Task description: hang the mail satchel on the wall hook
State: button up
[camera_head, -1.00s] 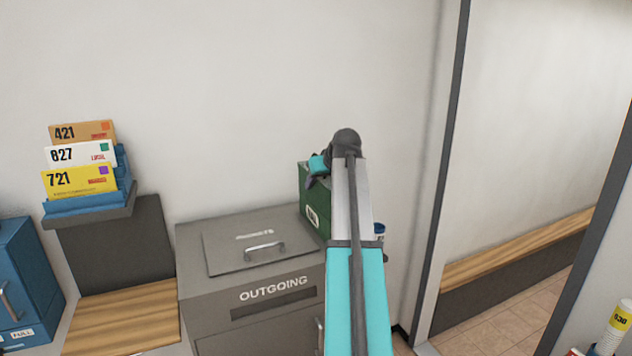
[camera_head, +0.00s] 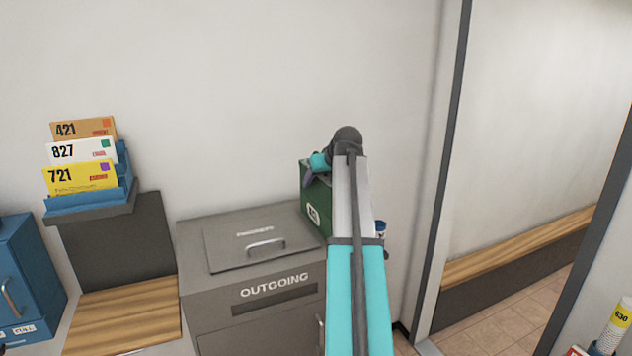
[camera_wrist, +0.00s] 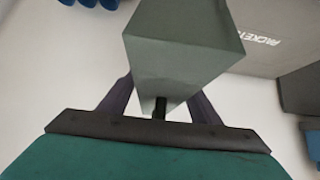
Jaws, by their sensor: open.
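A green box-shaped thing, which seems to be the mail satchel (camera_head: 314,211), shows against the wall at the right end of the outgoing bin, partly hidden by my arm. It has a white label. In the wrist view the grey-green satchel (camera_wrist: 185,45) is large, just beyond and between my open fingers. My gripper (camera_wrist: 162,92) is open around its near end; I cannot tell whether the fingers touch it. In the head view one dark finger of my gripper (camera_head: 307,178) shows at the satchel's upper left. A short dark peg (camera_wrist: 160,108) shows at the satchel's near end; I cannot tell whether it is the wall hook.
The grey outgoing bin (camera_head: 250,290) stands below, with a handled lid (camera_head: 258,245). A blue rack of envelopes (camera_head: 92,193) is on the wall at left, and a blue cabinet (camera_head: 25,275) stands below it. A dark door frame (camera_head: 445,160) rises at right. The wall above is bare.

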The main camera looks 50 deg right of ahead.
jog(key=shift+b+v, duration=2)
jog(key=shift+v, duration=4.9)
jog(key=shift+a+f, duration=0.15)
jog(key=shift+s, duration=0.15)
